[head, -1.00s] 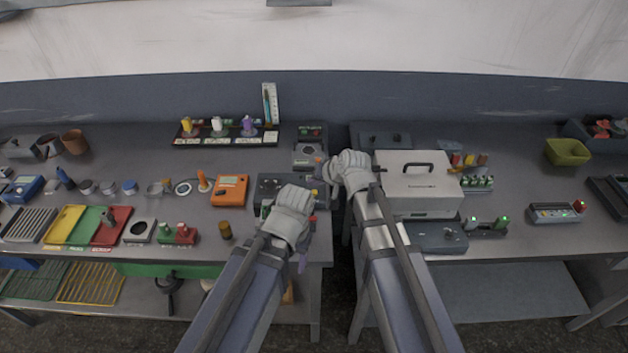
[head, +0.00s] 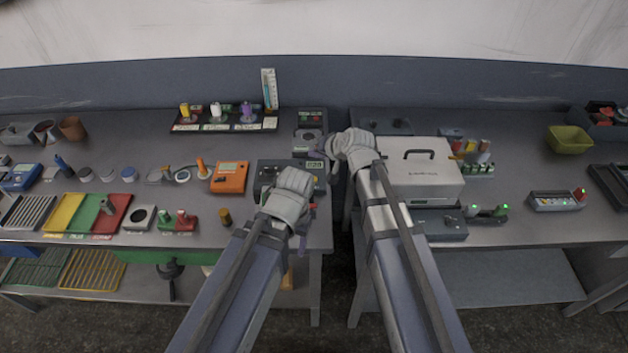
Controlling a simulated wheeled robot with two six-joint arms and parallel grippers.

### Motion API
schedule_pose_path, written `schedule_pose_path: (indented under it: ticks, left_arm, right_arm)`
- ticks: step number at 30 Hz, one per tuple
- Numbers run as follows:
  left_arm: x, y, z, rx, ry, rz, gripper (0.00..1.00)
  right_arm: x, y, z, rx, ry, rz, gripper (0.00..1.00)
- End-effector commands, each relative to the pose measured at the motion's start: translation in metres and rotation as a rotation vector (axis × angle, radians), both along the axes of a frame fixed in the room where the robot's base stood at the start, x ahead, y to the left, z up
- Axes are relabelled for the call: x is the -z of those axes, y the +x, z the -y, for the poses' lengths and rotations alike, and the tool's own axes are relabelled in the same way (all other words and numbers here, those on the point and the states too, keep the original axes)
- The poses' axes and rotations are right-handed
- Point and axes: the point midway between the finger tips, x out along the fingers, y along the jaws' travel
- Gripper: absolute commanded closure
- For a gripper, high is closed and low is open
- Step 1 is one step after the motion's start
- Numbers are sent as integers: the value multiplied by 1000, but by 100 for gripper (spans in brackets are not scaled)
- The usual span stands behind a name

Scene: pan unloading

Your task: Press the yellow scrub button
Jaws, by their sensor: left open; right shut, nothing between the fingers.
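I cannot make out a yellow scrub button for sure in the head view. A dark control box (head: 268,170) with small knobs and a green display stands at the right end of the left bench, and my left gripper covers part of it. My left gripper (head: 292,195) is over the front of this box; its fingertips are mostly hidden, and nothing shows in it. My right gripper (head: 338,160) is shut and empty above the gap between the benches, to the right of the box.
A small dark device (head: 309,142) stands behind the control box. An orange meter (head: 230,177) is to its left. A white case (head: 420,180) with a black handle stands on the right bench, close to my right arm. A rack with coloured bottles (head: 225,126) is at the back.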

Motion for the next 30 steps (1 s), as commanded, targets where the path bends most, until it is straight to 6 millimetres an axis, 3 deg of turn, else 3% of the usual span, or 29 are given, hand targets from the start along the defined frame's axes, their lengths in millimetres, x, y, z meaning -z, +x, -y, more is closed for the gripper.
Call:
schedule_pose_path:
  ticks: [15,30]
  left_arm:
    - [70,0,0,-1,0,0,35]
    - [77,0,0,-1,0,0,35]
  right_arm:
    - [70,0,0,0,0,0,100]
    - [77,0,0,0,0,0,100]
